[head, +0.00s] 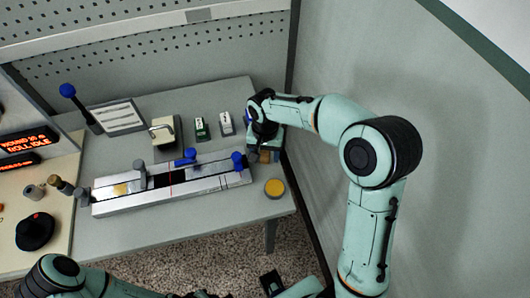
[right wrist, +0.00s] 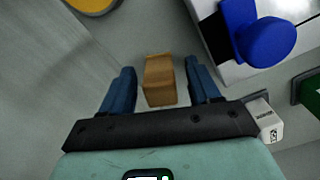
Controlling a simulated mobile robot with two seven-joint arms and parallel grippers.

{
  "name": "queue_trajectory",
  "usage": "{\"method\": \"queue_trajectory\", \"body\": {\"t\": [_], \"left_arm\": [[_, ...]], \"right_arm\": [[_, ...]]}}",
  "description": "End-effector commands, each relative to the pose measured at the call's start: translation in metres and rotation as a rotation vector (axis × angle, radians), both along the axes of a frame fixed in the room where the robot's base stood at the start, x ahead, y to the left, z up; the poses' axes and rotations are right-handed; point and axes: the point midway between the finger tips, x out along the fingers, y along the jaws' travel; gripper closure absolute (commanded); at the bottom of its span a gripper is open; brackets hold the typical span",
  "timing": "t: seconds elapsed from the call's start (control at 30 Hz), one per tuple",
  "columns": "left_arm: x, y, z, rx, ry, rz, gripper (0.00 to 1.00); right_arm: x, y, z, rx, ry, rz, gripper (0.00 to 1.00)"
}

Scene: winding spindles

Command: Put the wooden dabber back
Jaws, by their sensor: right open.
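A small wooden block, which looks like the dabber (right wrist: 160,82), stands between the two blue fingers of my right gripper (right wrist: 160,70) in the right wrist view. The fingers are open, with a gap visible on each side of the wood. In the head view the right gripper (head: 262,148) is low over the table's right end, and a bit of the brown wood (head: 265,156) shows beside it. The gripper hides most of it there. Part of my left arm shows at the bottom left; its gripper is out of view.
A round pot with a yellow top (head: 275,187) is near the right table edge. A long metal rail (head: 205,184) with blue knobs lies to the left. White (head: 226,124) and green (head: 202,128) blocks stand behind it. A wall rises close on the right.

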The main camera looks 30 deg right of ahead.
Motion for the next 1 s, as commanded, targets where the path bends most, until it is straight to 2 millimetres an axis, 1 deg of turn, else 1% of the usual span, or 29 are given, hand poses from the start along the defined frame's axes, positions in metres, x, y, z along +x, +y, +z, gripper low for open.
{"method": "queue_trajectory", "body": {"t": [0.17,0.4,0.53,0.7,1.0], "left_arm": [[0.002,0.0,0.004,0.0,-0.002,0.0,0.57],[0.007,0.0,0.013,0.0,-0.008,0.0,0.57],[0.009,0.0,0.016,0.0,-0.01,0.0,0.57],[0.01,0.0,0.018,-0.001,-0.011,0.0,0.57],[0.01,0.0,0.018,-0.001,-0.011,0.0,0.57]], "right_arm": [[0.002,0.0,0.03,0.0,-0.007,0.0,0.39],[0.002,0.0,0.083,0.0,-0.006,0.001,0.39],[0.001,0.0,0.105,0.001,-0.006,0.001,0.39],[0.001,0.0,0.119,0.0,-0.003,0.001,0.39],[0.0,0.0,0.121,0.0,-0.001,0.0,0.39]]}}
